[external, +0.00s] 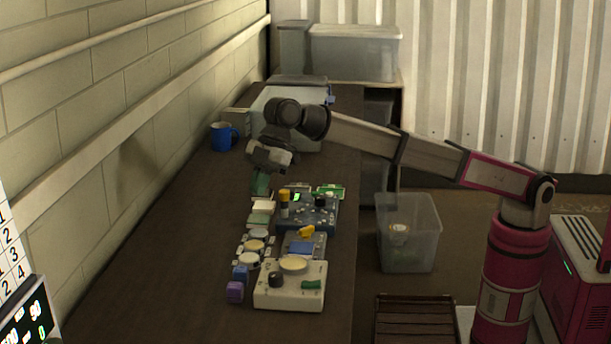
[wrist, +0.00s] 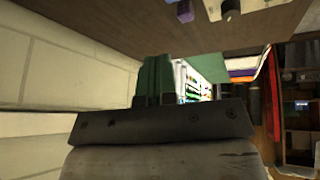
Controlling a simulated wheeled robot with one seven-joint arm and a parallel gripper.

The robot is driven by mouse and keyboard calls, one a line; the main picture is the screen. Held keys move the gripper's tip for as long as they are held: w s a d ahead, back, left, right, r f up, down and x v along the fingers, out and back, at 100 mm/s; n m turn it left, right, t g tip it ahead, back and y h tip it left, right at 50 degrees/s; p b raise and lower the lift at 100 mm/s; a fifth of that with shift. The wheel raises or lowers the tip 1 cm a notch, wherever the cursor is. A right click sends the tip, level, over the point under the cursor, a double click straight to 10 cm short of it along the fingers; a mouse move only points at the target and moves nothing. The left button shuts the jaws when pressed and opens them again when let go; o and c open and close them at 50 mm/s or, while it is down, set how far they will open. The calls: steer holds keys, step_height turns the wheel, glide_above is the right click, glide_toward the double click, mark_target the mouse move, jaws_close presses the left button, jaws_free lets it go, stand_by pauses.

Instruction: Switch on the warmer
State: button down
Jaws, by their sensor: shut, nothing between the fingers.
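A white box (external: 290,287) with a round cream plate on top, a dark knob and a green switch stands at the front of the bench in the external view. It looks like the warmer, but I cannot read a label or tell the switch's position. My gripper (external: 260,186) points down above the bench, behind and to the left of this box and clear of it. Its green fingers are together and empty; they also show in the wrist view (wrist: 156,80). The warmer cannot be clearly made out in the wrist view.
A dark blue control box (external: 318,214) with a yellow-topped post stands behind the white box. Small blocks and round pads line the left side. A blue mug (external: 222,136) stands near the wall. The bench's front left (external: 160,270) is clear. A clear bin (external: 408,240) stands right.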

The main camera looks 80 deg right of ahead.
mark_target(318, 282)
steer(key=s+a+n+g+h, duration=0.1)
steer(key=s+a+n+g, duration=0.3)
steer(key=s+a, duration=0.7)
steer(key=s, duration=0.3)
steer(key=x, duration=1.2)
steer(key=shift+s+d+f, duration=0.1)
steer(key=shift+d+f, duration=0.05)
steer(key=shift+d, duration=0.25)
steer(key=shift+f, duration=0.85)
steer(key=shift+s, duration=0.1)
